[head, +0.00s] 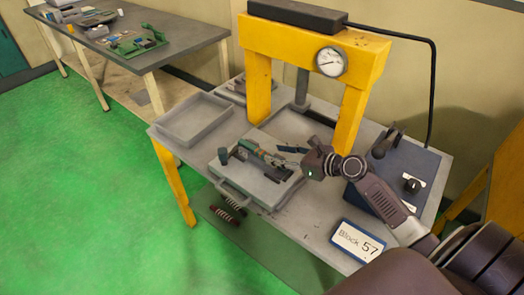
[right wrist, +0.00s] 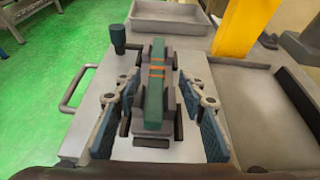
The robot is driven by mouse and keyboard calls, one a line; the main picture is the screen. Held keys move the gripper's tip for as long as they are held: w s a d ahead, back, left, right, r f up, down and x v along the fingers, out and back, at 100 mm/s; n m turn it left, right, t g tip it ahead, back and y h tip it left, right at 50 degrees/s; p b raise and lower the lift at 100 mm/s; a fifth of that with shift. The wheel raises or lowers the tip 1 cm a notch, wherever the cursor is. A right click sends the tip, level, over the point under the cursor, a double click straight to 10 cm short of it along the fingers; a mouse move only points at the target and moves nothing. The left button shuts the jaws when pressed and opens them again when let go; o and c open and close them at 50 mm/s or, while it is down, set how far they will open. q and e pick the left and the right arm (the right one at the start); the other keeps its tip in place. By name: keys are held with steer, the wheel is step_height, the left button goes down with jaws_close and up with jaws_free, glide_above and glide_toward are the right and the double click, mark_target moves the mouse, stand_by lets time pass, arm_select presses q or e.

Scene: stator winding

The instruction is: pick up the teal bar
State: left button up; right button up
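The teal bar (right wrist: 154,95) has orange bands around its middle and rests on a dark cradle on a grey fixture plate (right wrist: 118,150). In the head view the bar (head: 249,147) shows small on the plate (head: 222,172) on the workbench. My right gripper (head: 284,158) is over the plate, open. In the right wrist view its two blue-padded fingers (right wrist: 158,112) stand one on each side of the bar, with a gap on both sides. My left gripper is not in view.
A dark cylindrical knob (right wrist: 118,36) stands on the plate's far left corner. An empty grey tray (head: 195,118) lies behind it. A yellow press frame (head: 257,85) with a gauge rises at the back. A blue box (head: 385,185) and a "Block 57" sign (head: 357,241) are at the right.

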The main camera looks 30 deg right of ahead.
mark_target(261, 151)
steer(key=shift+s+a+m, duration=0.15)
steer(key=shift+s+m, duration=0.05)
steer(key=shift+m, duration=0.1)
steer(key=shift+w+a, duration=0.2)
steer(key=x, duration=0.7)
steer(key=shift+f, duration=0.1)
steer(key=shift+c, duration=0.5)
jaws_close()
